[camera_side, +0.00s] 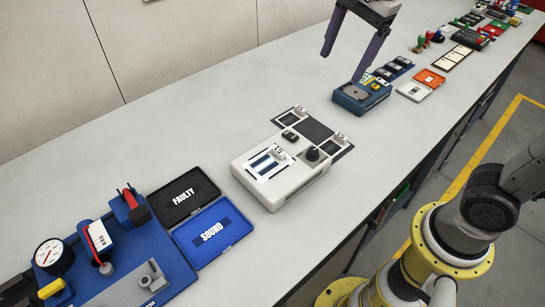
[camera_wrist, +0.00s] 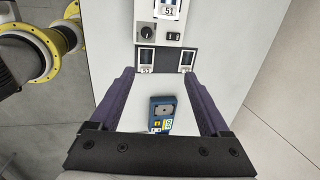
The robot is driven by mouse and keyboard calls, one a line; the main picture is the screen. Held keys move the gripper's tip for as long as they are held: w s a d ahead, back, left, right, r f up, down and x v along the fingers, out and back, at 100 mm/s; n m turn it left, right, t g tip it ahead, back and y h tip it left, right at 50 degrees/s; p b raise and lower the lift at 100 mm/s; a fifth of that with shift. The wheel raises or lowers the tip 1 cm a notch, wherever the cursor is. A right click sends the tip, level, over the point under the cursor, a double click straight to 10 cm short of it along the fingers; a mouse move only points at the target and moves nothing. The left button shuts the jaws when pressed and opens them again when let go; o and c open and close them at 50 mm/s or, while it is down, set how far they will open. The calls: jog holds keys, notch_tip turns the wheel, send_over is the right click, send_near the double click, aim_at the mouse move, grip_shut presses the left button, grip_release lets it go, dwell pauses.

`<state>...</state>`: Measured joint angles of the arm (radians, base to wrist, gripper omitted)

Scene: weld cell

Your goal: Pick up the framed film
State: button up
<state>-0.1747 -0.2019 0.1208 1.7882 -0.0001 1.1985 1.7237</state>
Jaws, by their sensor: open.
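Framed films show in several places. One white-edged framed film (camera_side: 267,164) lies on the lit face of the pale viewer box (camera_side: 297,190); part of it shows at the top of the wrist view (camera_wrist: 168,10). Two smaller framed films, one (camera_side: 327,149) nearer the front and one (camera_side: 289,119) farther back, lie at the two ends of a dark mat (camera_side: 314,130) beside the box. In the wrist view they sit left (camera_wrist: 147,59) and right (camera_wrist: 187,59). My gripper (camera_side: 342,67) is open and empty, above the bench near a blue instrument (camera_side: 362,95), apart from the films.
The blue instrument lies between my fingers in the wrist view (camera_wrist: 161,113). Black FAULTY (camera_side: 183,201) and blue SOUND (camera_side: 212,236) trays stand at left, beside a blue fixture (camera_side: 110,265). An orange-lidded case (camera_side: 430,78) and other small items line the right. Bench between is clear.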

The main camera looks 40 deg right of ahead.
jog(key=w+a+f+m+g, duration=0.1)
jog(key=w+a+f, duration=0.2)
jog(key=w+a, duration=0.15)
jog(key=g, duration=0.2)
send_over(279, 149)
notch_tip(279, 149, down, 6)
jog(key=shift+n, duration=0.4)
notch_tip(279, 149, down, 13)
jog(key=shift+f, duration=0.1)
grip_shut()
